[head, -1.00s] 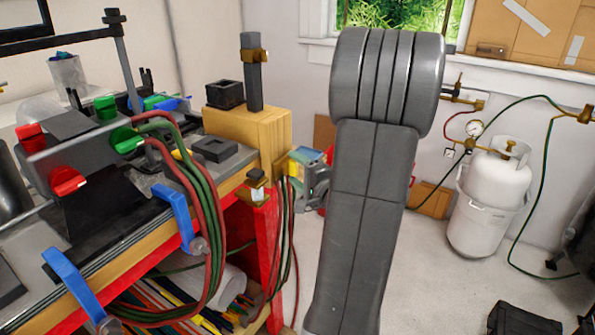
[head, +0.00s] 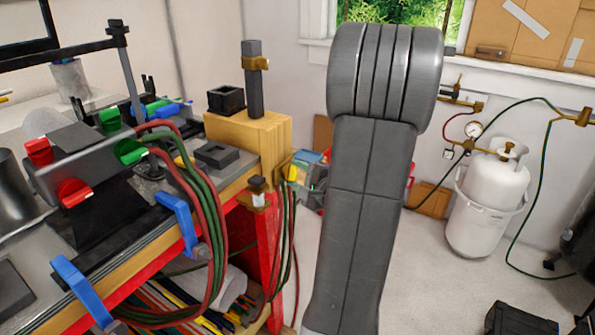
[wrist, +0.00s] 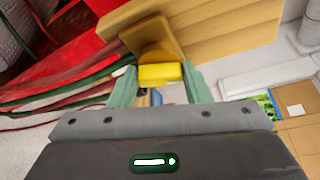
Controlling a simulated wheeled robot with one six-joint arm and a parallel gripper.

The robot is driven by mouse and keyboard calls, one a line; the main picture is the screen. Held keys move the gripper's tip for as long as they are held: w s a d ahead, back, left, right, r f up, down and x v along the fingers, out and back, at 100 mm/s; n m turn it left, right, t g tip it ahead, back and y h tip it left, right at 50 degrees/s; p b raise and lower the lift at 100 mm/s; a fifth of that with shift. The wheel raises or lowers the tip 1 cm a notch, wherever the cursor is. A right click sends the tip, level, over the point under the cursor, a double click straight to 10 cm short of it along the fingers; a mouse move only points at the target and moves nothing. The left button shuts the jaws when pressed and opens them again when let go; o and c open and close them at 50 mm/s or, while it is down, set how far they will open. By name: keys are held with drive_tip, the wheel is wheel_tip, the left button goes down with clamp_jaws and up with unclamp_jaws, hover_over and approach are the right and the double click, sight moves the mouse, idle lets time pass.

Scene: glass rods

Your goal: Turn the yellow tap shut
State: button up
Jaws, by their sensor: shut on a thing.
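The yellow tap handle (wrist: 158,77) sits between the two pale green fingers of my gripper (wrist: 160,73) in the wrist view. The gripper is shut on it. The brass-coloured tap body (wrist: 152,38) is just beyond the handle, against the wooden bench. In the head view a small yellow part (head: 291,171), likely the handle, shows by the bench's right end. My arm hides much of the area to its right, and the gripper is hard to make out there. Whether the tap is open or shut cannot be told.
Red and green hoses (head: 215,225) loop from the torch with red and green knobs (head: 95,165) past the bench edge. Blue clamps (head: 178,220) stick out from the bench front. A white gas cylinder (head: 488,205) stands at the right. The floor between is mostly clear.

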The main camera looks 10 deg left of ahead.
drive_tip(key=m+p, duration=0.1)
drive_tip(key=m+g+p, duration=0.1)
drive_tip(key=m+p, duration=0.1)
drive_tip(key=shift+r, duration=0.35)
drive_tip(key=m+g+p, duration=0.2)
drive_tip(key=m+p, duration=0.1)
drive_tip(key=p, duration=0.2)
drive_tip(key=shift+w+r+g, duration=0.1)
drive_tip(key=shift+w+g, duration=0.05)
drive_tip(key=shift+g, duration=0.15)
drive_tip(key=m+g+p, duration=0.1)
drive_tip(key=m+p, duration=0.1)
drive_tip(key=p, duration=0.2)
drive_tip(key=shift+d+m+g, duration=0.1)
drive_tip(key=shift+m+g, duration=0.2)
drive_tip(key=shift+m, duration=0.1)
drive_tip(key=shift+w+f+m+g+p, duration=0.1)
drive_tip(key=shift+f+m+g+p, duration=0.1)
drive_tip(key=shift+m+g+p, duration=0.4)
drive_tip(key=shift+f+p, duration=0.1)
drive_tip(key=shift+p, duration=0.2)
drive_tip(key=o, duration=0.9)
drive_tip(key=shift+y, duration=0.3)
drive_tip(key=shift+d, duration=0.15)
drive_tip(key=b+v, duration=0.2)
drive_tip(key=v, duration=1.1)
drive_tip(key=shift+s+d+r, duration=0.2)
drive_tip(key=shift+s, duration=0.05)
